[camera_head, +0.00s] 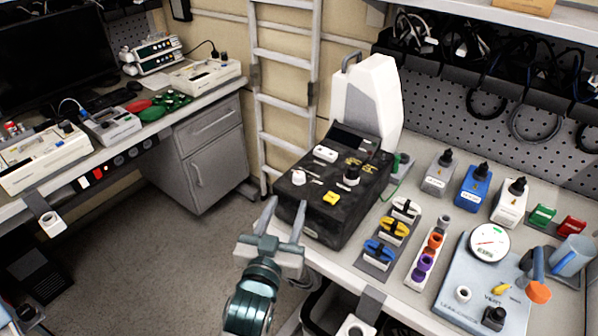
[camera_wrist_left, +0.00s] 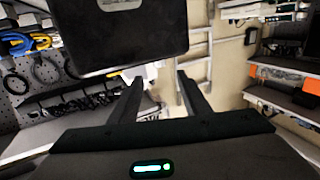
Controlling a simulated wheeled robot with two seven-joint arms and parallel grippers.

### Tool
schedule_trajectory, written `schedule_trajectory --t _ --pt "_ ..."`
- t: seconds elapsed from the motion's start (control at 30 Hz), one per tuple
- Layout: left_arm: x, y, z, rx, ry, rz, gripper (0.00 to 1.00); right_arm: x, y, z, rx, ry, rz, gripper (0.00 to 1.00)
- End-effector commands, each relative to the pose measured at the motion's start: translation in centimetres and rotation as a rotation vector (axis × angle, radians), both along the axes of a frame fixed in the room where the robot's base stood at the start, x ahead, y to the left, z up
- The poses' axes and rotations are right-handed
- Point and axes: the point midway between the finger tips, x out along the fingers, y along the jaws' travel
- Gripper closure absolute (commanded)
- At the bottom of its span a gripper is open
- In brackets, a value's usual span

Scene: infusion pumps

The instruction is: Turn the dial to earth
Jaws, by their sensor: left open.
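A black tester box (camera_head: 335,185) stands on the right-hand bench. Its sloped top carries a white knob (camera_head: 299,178), a black knob with a pale base (camera_head: 351,177), a yellow square piece (camera_head: 331,198) and a white piece (camera_head: 326,154). The dial markings are too small to read, so I cannot tell which position is earth. My left gripper (camera_head: 284,208) is open and empty, in front of the box's left front corner and apart from the knobs. In the left wrist view the open fingers (camera_wrist_left: 160,84) are below a large dark box face (camera_wrist_left: 125,35); no knob shows there.
Coloured clamps (camera_head: 393,229) and a rack of coloured rings (camera_head: 430,250) lie right of the box. A gauge panel (camera_head: 455,290) is at the front right. A white case (camera_head: 367,95) stands behind the box, and a ladder (camera_head: 284,95) leans behind.

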Motion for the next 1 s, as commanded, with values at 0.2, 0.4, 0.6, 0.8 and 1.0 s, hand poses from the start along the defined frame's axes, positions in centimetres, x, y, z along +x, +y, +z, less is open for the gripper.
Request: schedule_trajectory --t 0.2,0.4,0.6,0.8,1.0 --pt "4.0 -1.0 0.3 -0.001 0.0 0.0 0.57 -0.1 0.6 1.3 0.006 0.001 -0.001 0.69" --pt "7.5 -1.8 0.3 0.0 -0.001 0.0 0.57 -0.1 0.5 2.2 0.006 0.001 -0.001 0.69" --pt "10.1 -2.5 0.2 0.0 -0.001 0.0 0.57 -0.2 0.3 2.8 0.004 0.002 -0.001 0.69" --pt "11.4 -2.7 0.1 0.0 0.0 0.001 0.57 -0.2 0.0 3.0 -0.001 0.002 0.001 0.69" --pt "11.6 -2.8 0.0 -0.001 -0.001 0.001 0.57 -0.2 -0.2 3.0 -0.002 0.002 0.002 0.69"
